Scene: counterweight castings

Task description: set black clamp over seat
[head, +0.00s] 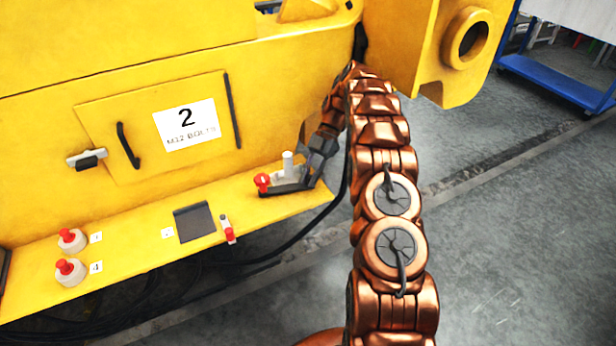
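My gripper (318,157) is dark grey and reaches down to the right end of the yellow ledge. Beside its fingers stands a light grey block with a pale upright post (288,163); it may be the seat, but I cannot be sure. A low black piece (285,192), which may be the black clamp, lies along the foot of the block, with a red knob (262,181) at its left end. The black piece reaches towards my fingertips. I cannot tell whether they touch or hold it. The fingers are small and partly hidden.
The yellow ledge (130,260) also carries a dark square plate (195,222), a small red-and-white part (228,230) and two red-topped white knobs (71,240). Behind is a yellow wall with a door panel labelled 2 (187,123). A blue cart (555,80) stands far right.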

